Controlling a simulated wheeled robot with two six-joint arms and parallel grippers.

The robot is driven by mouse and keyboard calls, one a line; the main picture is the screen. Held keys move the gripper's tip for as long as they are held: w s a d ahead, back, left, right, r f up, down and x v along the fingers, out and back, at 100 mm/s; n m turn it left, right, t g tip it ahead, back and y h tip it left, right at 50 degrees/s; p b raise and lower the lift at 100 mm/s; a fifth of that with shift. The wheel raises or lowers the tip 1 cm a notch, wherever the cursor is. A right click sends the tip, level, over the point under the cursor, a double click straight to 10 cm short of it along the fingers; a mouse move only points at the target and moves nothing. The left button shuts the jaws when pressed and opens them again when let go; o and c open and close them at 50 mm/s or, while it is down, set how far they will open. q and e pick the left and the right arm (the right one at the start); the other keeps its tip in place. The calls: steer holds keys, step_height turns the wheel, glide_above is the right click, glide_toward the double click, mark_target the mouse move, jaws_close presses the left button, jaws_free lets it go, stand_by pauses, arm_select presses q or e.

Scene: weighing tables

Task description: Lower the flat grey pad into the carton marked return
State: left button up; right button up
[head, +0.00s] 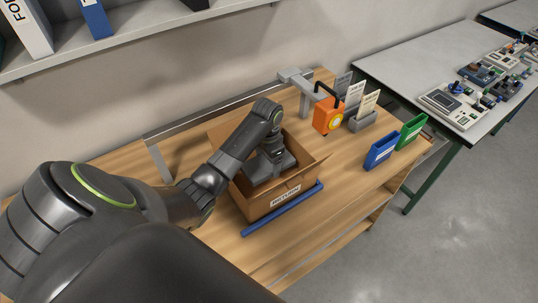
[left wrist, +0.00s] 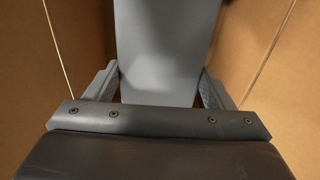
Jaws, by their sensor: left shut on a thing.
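The open cardboard carton (head: 256,208) stands on the wooden table, with a white label reading RETURN on its front. My left gripper (head: 268,170) reaches down inside the carton. In the left wrist view my left gripper (left wrist: 157,90) is shut on the flat grey pad (left wrist: 165,45), with a finger on each side of it. Brown carton walls (left wrist: 35,60) show to both sides of the pad. In the head view the pad is hard to tell from the gripper. Whether the pad touches the carton floor cannot be seen. My right gripper is not in view.
A blue bar (head: 283,210) lies along the carton's front. To the right stand an orange device (head: 327,116), a card holder (head: 361,121), and blue (head: 381,150) and green (head: 411,131) bins. A grey table (head: 400,68) with several instruments is beyond.

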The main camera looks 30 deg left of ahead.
arm_select(q)
steer(key=b, duration=0.1)
glide_above(268, 184)
step_height(268, 184, down, 4)
steer(key=shift+f, duration=0.1)
step_height(268, 184, down, 2)
steer(key=shift+f+b, duration=0.1)
steer(key=shift+b, duration=0.55)
steer(key=shift+a+f+b, duration=0.1)
steer(key=shift+f+b, duration=0.45)
steer(key=shift+f, duration=1.05)
steer(key=shift+f, duration=0.25)
steer(key=o, duration=1)
